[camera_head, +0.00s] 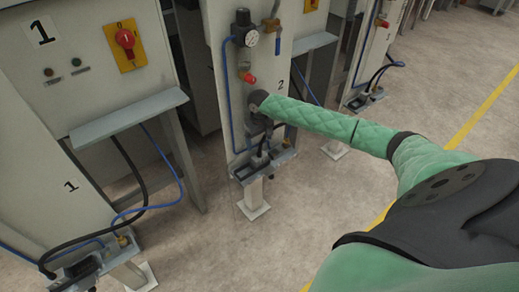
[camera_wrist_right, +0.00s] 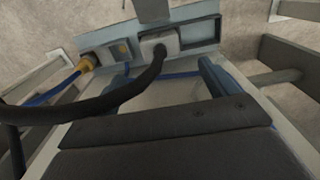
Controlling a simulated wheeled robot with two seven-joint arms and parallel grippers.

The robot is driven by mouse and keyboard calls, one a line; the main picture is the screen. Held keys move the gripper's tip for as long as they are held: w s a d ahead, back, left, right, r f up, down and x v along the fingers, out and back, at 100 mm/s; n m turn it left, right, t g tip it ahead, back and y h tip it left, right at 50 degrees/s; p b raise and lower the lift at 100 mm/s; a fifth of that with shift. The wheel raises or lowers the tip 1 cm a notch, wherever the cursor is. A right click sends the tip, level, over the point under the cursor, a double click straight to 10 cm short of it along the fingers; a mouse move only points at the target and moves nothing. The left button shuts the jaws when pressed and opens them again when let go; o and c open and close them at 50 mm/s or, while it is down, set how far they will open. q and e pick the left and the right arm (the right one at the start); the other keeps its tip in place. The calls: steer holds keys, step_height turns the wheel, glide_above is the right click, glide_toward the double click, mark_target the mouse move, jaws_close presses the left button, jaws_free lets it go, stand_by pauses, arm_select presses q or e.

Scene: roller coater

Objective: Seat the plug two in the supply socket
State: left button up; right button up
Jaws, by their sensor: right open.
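Plug two (camera_wrist_right: 160,46) is a pale grey block with a thick black cable, at the supply socket (camera_wrist_right: 207,32) in the right wrist view. I cannot tell whether it is fully seated. In the head view the supply socket box (camera_head: 243,174) is low on panel 2, with the dark plug (camera_head: 258,160) at it, small and partly shadowed. My right gripper (camera_head: 264,121) is open, in front of panel 2 and above the box, apart from the plug. Its fingers are hard to make out. My left gripper is not in view.
A blue hose with a brass fitting (camera_wrist_right: 86,63) joins the box left of the plug. On panel 2 (camera_head: 228,100) are a pressure gauge (camera_head: 252,38) and a red knob (camera_head: 249,78). Station 1's ledge (camera_head: 125,117) projects at left. The floor (camera_head: 300,205) is clear.

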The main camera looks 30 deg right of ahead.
steer(key=s+a+f+n+y, duration=0.15)
steer(key=s+a+f, duration=0.35)
steer(key=s+a, duration=0.55)
steer(key=s+a+f+n, duration=0.2)
steer(key=s+a+f, duration=0.45)
steer(key=a, duration=0.65)
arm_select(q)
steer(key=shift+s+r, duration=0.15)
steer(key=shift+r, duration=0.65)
arm_select(e)
steer(key=s+a+r+m, duration=0.1)
steer(key=s+a+r, duration=0.1)
steer(key=s, duration=0.9)
steer(key=s+a+r+m+t, duration=0.1)
steer(key=s+a, duration=0.2)
steer(key=s, duration=0.9)
steer(key=shift+s+r, duration=0.3)
steer(key=shift+r, duration=0.05)
steer(key=shift+d+m, duration=0.1)
steer(key=shift+m, duration=0.15)
